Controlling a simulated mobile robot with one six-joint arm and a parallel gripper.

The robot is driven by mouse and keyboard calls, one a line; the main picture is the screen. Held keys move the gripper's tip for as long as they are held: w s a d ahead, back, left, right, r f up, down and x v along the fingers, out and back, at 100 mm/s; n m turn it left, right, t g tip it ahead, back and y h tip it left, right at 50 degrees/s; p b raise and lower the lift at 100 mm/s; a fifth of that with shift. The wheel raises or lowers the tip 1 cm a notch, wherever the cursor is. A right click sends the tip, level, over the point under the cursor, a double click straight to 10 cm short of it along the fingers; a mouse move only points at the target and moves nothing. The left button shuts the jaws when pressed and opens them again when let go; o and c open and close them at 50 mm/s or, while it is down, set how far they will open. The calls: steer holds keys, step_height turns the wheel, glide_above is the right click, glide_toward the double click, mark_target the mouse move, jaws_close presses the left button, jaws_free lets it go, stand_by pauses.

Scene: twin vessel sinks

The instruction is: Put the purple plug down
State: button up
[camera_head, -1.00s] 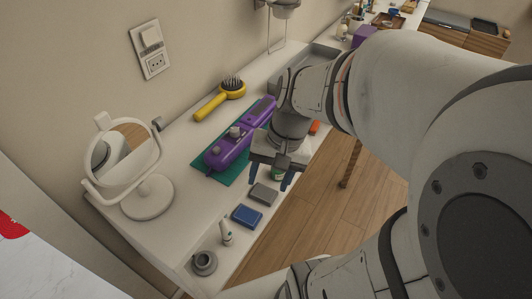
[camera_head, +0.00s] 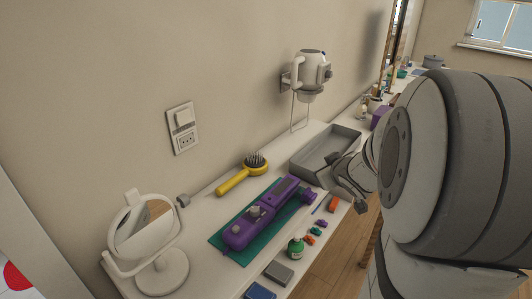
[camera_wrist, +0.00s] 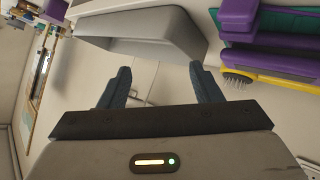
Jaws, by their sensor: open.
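A long purple device (camera_head: 262,212) lies on a green mat (camera_head: 232,248) on the white counter. A short purple piece (camera_head: 309,195) sticks out at its right end and looks like the plug; I cannot tell whether it touches the device. In the wrist view a purple block-like piece (camera_wrist: 240,14) shows at the top right, beside the purple device (camera_wrist: 275,62). My gripper (camera_wrist: 160,72) is open with nothing between its fingers. In the head view my gripper (camera_head: 348,186) is beside the grey tray, partly hidden by my arm.
A grey tray (camera_head: 308,168) stands behind the mat's right end. A yellow brush (camera_head: 232,182) lies by the wall. A green bottle (camera_head: 296,246), a grey block (camera_head: 278,273) and small coloured pieces line the front edge. A round mirror (camera_head: 150,228) stands at left.

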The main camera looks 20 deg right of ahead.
mark_target(310, 193)
steer(key=s+f+n+y, duration=0.4)
steer(key=s+f+y, duration=0.1)
steer(key=y, duration=0.5)
steer(key=shift+g, duration=0.3)
steer(key=x, duration=0.2)
steer(key=a+x, duration=0.1)
steer(key=x, duration=0.4)
steer(key=shift+s+a+r, duration=0.1)
steer(key=shift+a+r, duration=0.05)
steer(key=shift+a, duration=0.15)
steer(key=shift+y, duration=0.3)
steer(key=shift+c, duration=0.6)
steer(key=shift+r, duration=0.1)
steer(key=c, duration=1)
